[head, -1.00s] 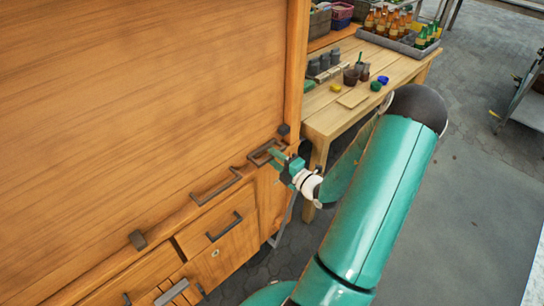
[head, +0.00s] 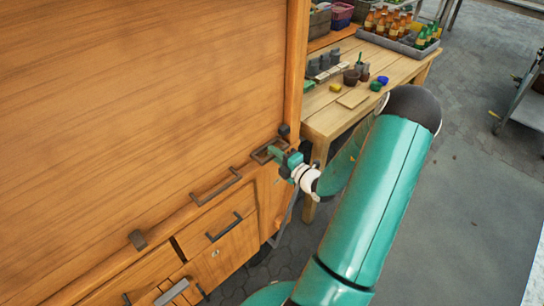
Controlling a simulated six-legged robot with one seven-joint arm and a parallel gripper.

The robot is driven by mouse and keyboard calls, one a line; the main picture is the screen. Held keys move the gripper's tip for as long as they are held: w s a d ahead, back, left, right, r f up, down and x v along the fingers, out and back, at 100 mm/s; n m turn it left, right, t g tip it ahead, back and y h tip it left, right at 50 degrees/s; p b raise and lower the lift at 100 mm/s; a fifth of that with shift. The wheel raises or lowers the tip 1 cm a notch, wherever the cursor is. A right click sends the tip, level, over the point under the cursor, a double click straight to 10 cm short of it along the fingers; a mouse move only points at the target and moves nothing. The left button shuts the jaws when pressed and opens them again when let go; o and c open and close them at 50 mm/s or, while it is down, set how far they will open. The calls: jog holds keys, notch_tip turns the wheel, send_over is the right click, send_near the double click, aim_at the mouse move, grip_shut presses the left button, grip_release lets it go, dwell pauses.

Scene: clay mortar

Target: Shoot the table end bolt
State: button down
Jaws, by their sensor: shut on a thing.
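My gripper (head: 279,154) is at the right end of the wooden cabinet, by the dark metal handle-like fitting (head: 262,153) on the ledge near the corner post. Its teal fingers are shut on this fitting, which looks like the table end bolt. The fingers hide part of it. A small dark block (head: 284,131) sits on the post just above. A second dark handle (head: 216,186) lies farther left along the same ledge, apart from my gripper.
A wooden table (head: 345,117) stands behind, holding bottles in a grey tray (head: 415,47), small pots and a board (head: 353,98). Drawers with dark handles (head: 225,227) are below the ledge. Paved floor (head: 470,190) is open at the right.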

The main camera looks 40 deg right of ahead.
jog(key=shift+d, duration=1.95)
jog(key=c, duration=1.4)
grip_release()
jog(key=shift+d, duration=0.1)
jog(key=shift+o, duration=0.2)
jog(key=shift+s, duration=0.3)
send_near(285, 150)
jog(key=s, duration=0.3)
jog(key=shift+s+r, duration=0.1)
jog(key=shift+r, duration=0.05)
